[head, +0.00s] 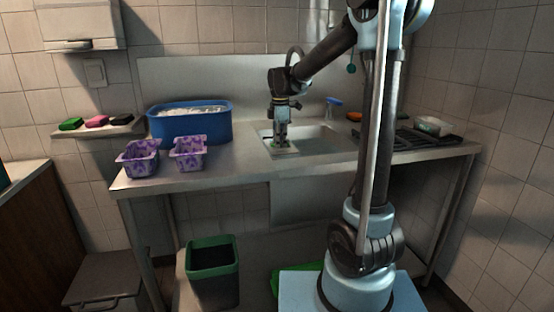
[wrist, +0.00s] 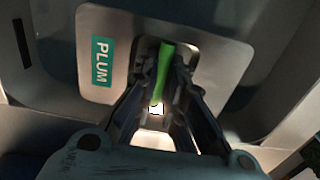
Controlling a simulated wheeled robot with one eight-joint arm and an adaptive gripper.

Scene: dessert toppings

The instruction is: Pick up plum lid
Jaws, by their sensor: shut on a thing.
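The plum lid (wrist: 205,48) is a flat grey metal plate with rounded corners in the wrist view. A teal label reading PLUM (wrist: 102,61) is on its left part. A bright green upright handle (wrist: 162,72) stands near its middle. My gripper (wrist: 160,92) is shut on this green handle, one finger on each side. In the head view my gripper (head: 281,142) points down at the sink (head: 318,140), with the lid small and partly hidden beneath it. I cannot tell whether the lid touches anything below.
A blue tub (head: 190,128) with white contents and two purple patterned containers (head: 138,160) (head: 188,153) stand left of the sink. Coloured sponges (head: 97,121) lie on a wall shelf. A dark rack (head: 400,140) is at the right. A green-rimmed bin (head: 213,270) stands below.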

